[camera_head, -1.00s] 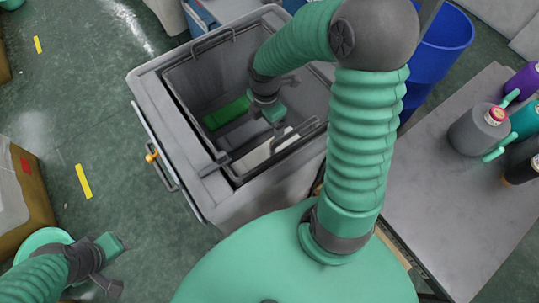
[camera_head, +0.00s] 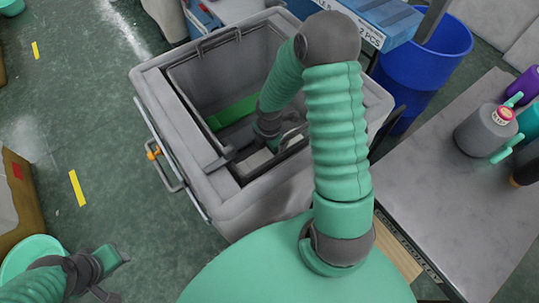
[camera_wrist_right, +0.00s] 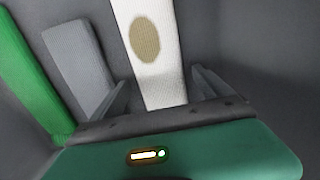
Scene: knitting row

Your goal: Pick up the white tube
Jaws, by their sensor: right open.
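The white tube (camera_wrist_right: 150,45), with a tan oval patch, lies in the grey bin (camera_head: 160,95). In the head view only a pale piece of the tube (camera_head: 256,159) shows, low in the bin beside my right arm. My right gripper (camera_wrist_right: 160,88) is open. In the right wrist view its fingers stand on either side of the tube's near end; I cannot tell whether they touch it. In the head view the right gripper (camera_head: 285,140) is down inside the bin, partly hidden. My left gripper (camera_head: 118,275) is open and empty at the lower left, over the floor.
A green piece (camera_wrist_right: 30,80) and a grey piece (camera_wrist_right: 75,65) lie left of the tube in the bin. The bin walls are close around my right arm. A grey table (camera_head: 450,210) with bottles is at the right, and a blue barrel (camera_head: 425,65) stands behind.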

